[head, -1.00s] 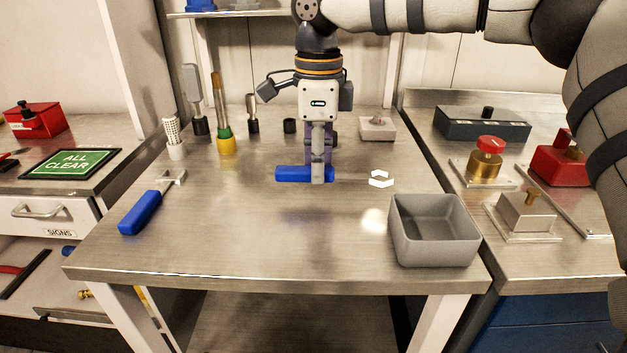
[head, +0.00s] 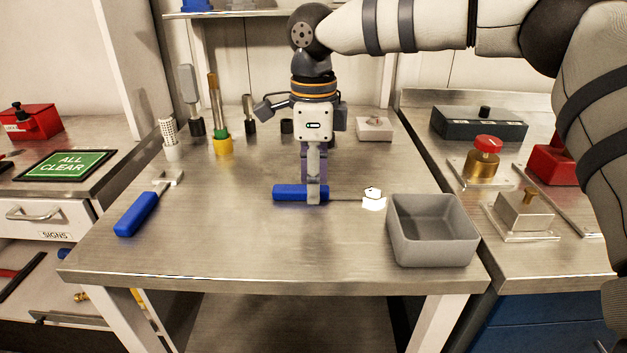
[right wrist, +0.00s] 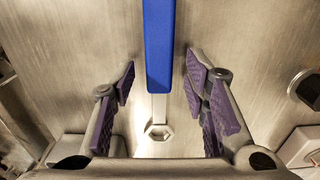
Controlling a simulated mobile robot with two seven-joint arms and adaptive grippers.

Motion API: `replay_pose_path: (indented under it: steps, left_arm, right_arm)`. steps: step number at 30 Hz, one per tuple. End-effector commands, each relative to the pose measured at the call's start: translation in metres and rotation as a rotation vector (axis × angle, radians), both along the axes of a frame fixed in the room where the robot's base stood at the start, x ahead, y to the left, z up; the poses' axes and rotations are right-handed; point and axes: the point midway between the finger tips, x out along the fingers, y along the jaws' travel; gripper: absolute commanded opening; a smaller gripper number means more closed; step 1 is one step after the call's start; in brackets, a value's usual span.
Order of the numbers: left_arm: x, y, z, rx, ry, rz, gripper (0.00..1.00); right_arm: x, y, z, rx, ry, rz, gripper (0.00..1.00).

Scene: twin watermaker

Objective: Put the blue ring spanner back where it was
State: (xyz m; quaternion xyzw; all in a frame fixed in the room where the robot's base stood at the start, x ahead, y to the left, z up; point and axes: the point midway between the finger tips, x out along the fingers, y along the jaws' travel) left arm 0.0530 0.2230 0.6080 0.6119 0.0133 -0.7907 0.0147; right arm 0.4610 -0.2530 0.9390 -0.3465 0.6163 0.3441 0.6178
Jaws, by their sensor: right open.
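The blue ring spanner (head: 288,192) lies across the middle of the bench, its blue handle to the left and its bright ring end (head: 373,198) to the right. My right gripper (head: 314,198) points down over the handle, near its ring end. In the right wrist view the fingers (right wrist: 160,82) are open, one on each side of the blue handle (right wrist: 158,45), with gaps between. The hexagonal ring (right wrist: 158,132) shows there too. The spanner looks flat on the bench, though contact is hard to judge. My left gripper is not in view.
Another blue-handled tool (head: 136,214) with a forked metal end lies at left. A grey open bin (head: 433,256) stands at the right front. Several upright tools, including a yellow-based one (head: 221,146), and a small block (head: 374,130) stand at the back. The front middle is clear.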

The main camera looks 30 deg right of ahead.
Motion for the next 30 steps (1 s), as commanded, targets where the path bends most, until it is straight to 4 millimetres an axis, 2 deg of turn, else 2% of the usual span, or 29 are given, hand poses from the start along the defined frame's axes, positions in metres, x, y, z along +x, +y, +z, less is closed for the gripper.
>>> replay_pose_path:
  steps: [9, 13, 18, 30]
  left_arm:
    - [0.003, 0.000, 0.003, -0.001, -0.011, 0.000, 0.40]
    - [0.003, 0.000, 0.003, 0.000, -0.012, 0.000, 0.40]
    - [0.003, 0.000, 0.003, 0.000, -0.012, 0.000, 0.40]
    - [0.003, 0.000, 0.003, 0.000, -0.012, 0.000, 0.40]
  right_arm:
    - [0.001, 0.001, 0.083, 0.000, -0.005, -0.001, 0.41]
    - [0.000, 0.001, 0.106, 0.000, -0.002, 0.000, 0.41]
    - [0.000, 0.000, 0.117, 0.000, 0.002, 0.000, 0.41]
    - [0.000, 0.000, 0.117, 0.000, 0.002, 0.001, 0.41]
